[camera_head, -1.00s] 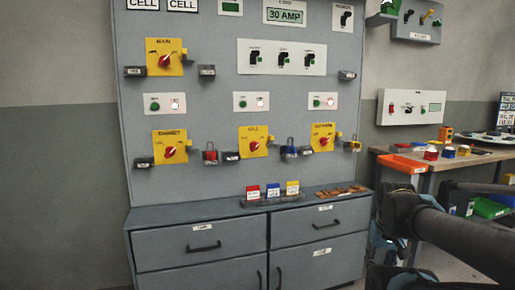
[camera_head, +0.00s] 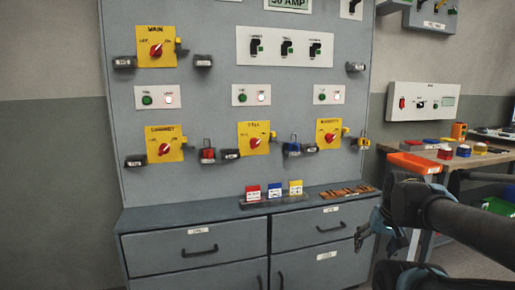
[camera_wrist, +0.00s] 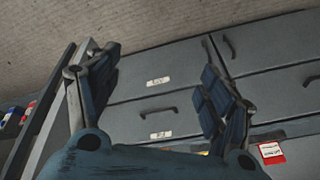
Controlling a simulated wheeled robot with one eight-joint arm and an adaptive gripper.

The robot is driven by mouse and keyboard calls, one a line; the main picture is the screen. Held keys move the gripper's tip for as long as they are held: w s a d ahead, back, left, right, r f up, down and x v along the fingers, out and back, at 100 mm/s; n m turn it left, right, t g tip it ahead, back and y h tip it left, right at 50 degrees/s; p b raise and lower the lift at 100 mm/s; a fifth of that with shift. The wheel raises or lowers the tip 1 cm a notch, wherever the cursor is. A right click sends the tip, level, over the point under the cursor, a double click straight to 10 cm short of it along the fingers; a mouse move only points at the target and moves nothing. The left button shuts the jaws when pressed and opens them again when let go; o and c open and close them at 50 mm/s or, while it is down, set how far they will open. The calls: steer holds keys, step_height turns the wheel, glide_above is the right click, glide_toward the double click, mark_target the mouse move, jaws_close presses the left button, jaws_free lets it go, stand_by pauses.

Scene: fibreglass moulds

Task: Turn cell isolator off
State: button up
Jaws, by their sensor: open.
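The grey panel (camera_head: 215,165) carries several yellow plates with red rotary knobs. The middle one of the lower row (camera_head: 256,142) has a small blurred label that seems to read CELL. Its red knob points up and to the right. A red padlock (camera_head: 207,154) hangs to its left and a blue padlock (camera_head: 293,148) to its right. My gripper (camera_wrist: 159,65) is open and empty in the wrist view, its dark blue fingers spread before grey drawers. In the head view my gripper is low at the right, well away from the knob and partly hidden by my arm.
A grey drawer cabinet (camera_head: 195,275) stands below the panel. Red, blue and yellow tags (camera_head: 275,191) stand on its top beside brown pieces (camera_head: 347,192). At the right a workbench (camera_head: 470,162) holds an orange bin (camera_head: 415,163). The floor at left is hidden.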

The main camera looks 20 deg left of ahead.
mark_target(257, 145)
steer(key=w+a+r+m+t+y, duration=0.4)
steer(key=w+a+r, duration=0.3)
steer(key=a, duration=0.5)
steer(key=w+a+r+m+t+y, duration=0.3)
steer(key=w+a+r+m, duration=0.2)
steer(key=w+a+r, duration=0.5)
steer(key=w+a+r+m+t+y, duration=0.3)
steer(key=w+a+r+m+y, duration=0.15)
steer(key=a, duration=0.85)
steer(key=w+a+m+h, duration=0.1)
steer(key=w+a+m, duration=0.1)
steer(key=w+a, duration=0.2)
steer(key=w+a+f+m+t+h, duration=0.1)
steer(key=w+a+m, duration=0.2)
steer(key=w+a, duration=0.2)
steer(key=w+a+m+h, duration=0.1)
steer(key=w+a, duration=0.3)
steer(key=w, duration=0.4)
steer(key=shift+w+a+f+m+t, duration=0.1)
steer(key=shift+a+f+m+t, duration=0.3)
steer(key=shift+m, duration=0.25)
